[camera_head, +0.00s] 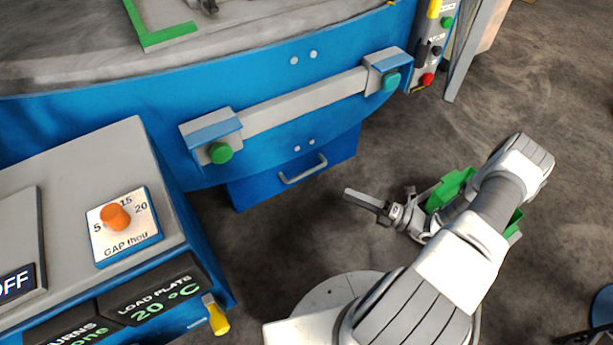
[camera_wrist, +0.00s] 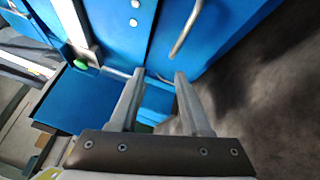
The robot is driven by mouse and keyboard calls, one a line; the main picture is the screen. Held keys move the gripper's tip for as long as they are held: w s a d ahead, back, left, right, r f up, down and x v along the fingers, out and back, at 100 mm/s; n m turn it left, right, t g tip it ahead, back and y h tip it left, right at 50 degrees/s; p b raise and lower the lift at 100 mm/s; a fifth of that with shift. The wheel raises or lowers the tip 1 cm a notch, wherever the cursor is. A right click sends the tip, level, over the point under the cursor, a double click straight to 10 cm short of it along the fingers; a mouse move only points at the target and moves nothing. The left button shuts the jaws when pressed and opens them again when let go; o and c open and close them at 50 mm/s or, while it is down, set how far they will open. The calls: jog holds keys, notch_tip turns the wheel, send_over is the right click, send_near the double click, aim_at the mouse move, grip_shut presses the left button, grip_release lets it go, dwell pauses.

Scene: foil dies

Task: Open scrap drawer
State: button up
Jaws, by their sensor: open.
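The scrap drawer (camera_head: 262,187) is a blue front low on the blue machine, and it looks shut. Its grey bar handle (camera_head: 303,170) is on that front; in the wrist view the handle (camera_wrist: 186,30) shows at the top, beyond the fingertips. My gripper (camera_head: 350,194) is to the right of the drawer in the head view, apart from the handle. In the wrist view my gripper (camera_wrist: 160,75) has its two fingers spread with nothing between them.
A grey bar with a green button (camera_head: 221,153) and a teal button (camera_head: 391,81) runs above the drawer. A control box with an orange knob (camera_head: 115,216) and a yellow-handled lever (camera_head: 216,316) stands at the left. Bare floor (camera_head: 480,95) lies to the right.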

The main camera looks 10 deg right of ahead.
aim_at(306, 172)
notch_tip(306, 172, down, 5)
jog(key=m+t+h, duration=0.2)
jog(key=m+t, duration=0.1)
jog(key=m, duration=0.2)
jog(key=b+x, duration=0.3)
jog(key=x, duration=1.3)
jog(key=shift+w+r, duration=0.25)
jog(key=shift+w, duration=0.15)
grip_shut()
